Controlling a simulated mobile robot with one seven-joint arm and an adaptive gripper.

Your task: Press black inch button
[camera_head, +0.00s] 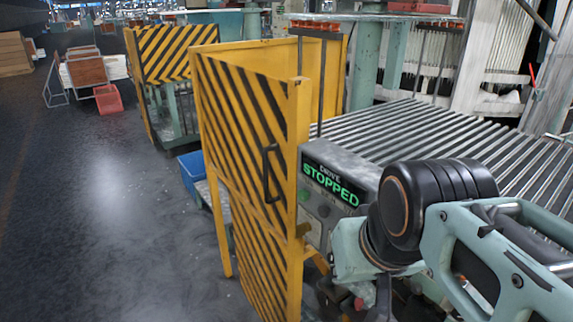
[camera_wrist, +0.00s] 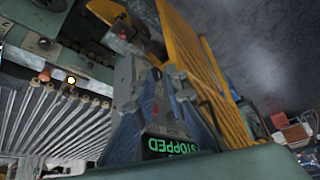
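A grey control panel (camera_head: 345,157) stands at the conveyor's near end, with a lit green display (camera_head: 330,186) reading "DRIVE STOPPED". A green button (camera_head: 305,195) and a small dark round spot (camera_head: 323,211) sit below the display. I cannot tell whether that spot is the black inch button. My gripper (camera_head: 372,300) hangs low in front of the panel, partly hidden by my arm. In the wrist view, my gripper's fingers (camera_wrist: 164,74) point up the picture, and the display (camera_wrist: 172,147) shows upside down behind them. Whether the fingers meet is unclear. No held thing is visible.
A yellow-and-black striped guard (camera_head: 243,140) with a handle stands left of the panel. A roller conveyor (camera_head: 430,130) runs behind it. The dark floor (camera_head: 110,200) at the left is open.

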